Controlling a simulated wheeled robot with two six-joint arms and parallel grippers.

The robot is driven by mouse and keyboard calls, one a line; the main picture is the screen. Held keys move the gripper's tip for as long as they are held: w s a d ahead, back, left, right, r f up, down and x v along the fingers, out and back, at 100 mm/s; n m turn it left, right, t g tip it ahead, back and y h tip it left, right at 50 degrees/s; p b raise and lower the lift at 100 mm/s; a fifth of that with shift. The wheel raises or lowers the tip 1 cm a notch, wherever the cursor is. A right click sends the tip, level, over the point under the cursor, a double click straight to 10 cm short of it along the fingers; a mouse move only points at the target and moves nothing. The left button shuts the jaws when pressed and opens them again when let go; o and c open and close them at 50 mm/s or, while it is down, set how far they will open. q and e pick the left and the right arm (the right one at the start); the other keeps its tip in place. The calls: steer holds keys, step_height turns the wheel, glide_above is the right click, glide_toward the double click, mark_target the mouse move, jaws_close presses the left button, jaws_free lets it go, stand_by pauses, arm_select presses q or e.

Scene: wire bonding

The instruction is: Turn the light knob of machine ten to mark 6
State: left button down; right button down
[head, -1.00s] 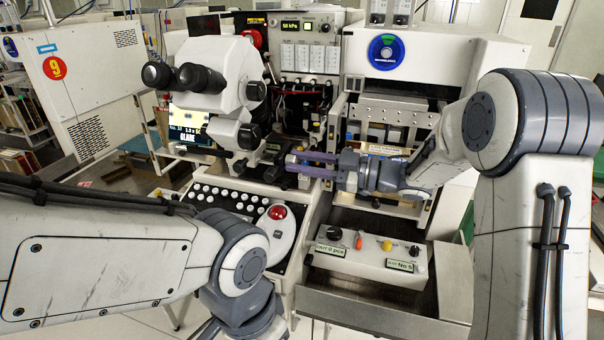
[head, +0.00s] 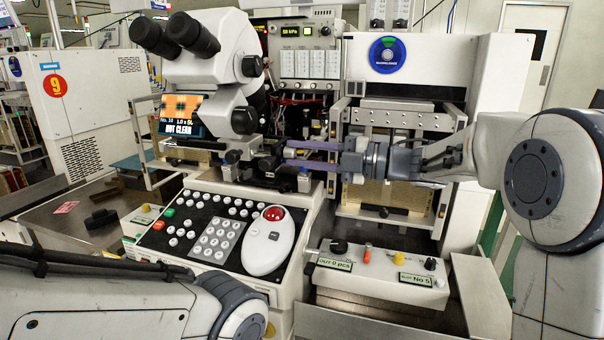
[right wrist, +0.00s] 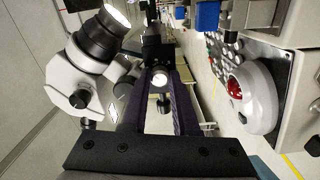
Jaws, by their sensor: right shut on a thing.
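The microscope of machine ten (head: 222,58) is white with black eyepieces, and its screen (head: 180,112) reads No. 10 and NOT CLEAR over an orange-and-black pattern. My right gripper (head: 287,153) reaches left, level, with purple fingers, to the dark parts below the microscope. In the right wrist view, the gripper (right wrist: 160,80) is closed around the light knob (right wrist: 159,77), a small dark piece with a bright round end. The knob's marks and pointer cannot be read. My left arm shows at the lower left, with its gripper out of view.
A keypad panel (head: 215,238) and a white control with a red ball (head: 272,213) lie below the microscope. A white box (head: 380,265) with small knobs stands at the lower right. Machine nine (head: 85,100) is at the left.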

steer(key=shift+f+n+b, duration=0.1)
steer(key=shift+n+b, duration=1.6)
steer(key=shift+b, duration=0.2)
steer(key=c, duration=0.7)
jaws_free()
steer(key=v, duration=1)
steer(key=shift+s+d+p, duration=0.1)
steer(key=shift+d+p, duration=0.15)
steer(key=shift+p, duration=0.1)
